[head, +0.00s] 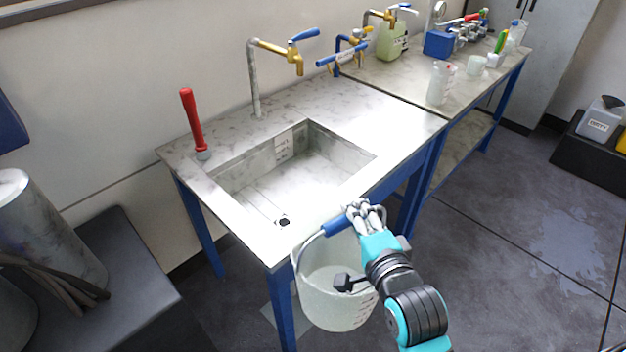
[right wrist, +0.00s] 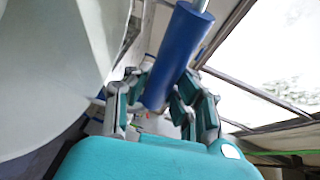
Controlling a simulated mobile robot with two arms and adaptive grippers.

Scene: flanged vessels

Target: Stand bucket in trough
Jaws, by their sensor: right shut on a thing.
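The bucket (head: 338,302) is translucent white with a wire handle and a blue grip (head: 338,224). My right gripper (head: 362,212) is shut on the blue grip, and the bucket hangs below it, in front of the sink bench's near right side. In the right wrist view the blue grip (right wrist: 178,55) sits between the fingers (right wrist: 162,100), with the bucket's pale wall (right wrist: 45,70) at the left. The trough is the rectangular sink (head: 262,200) sunk in the marbled bench top; it is empty, with a dark drain in its floor. My left gripper is not in view.
A brass tap (head: 275,50) with a blue lever stands behind the trough. A red-handled tool (head: 193,122) stands upright at the bench's left corner. A second bench (head: 420,72) with bottles and a green jug (head: 392,42) adjoins at the back right.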

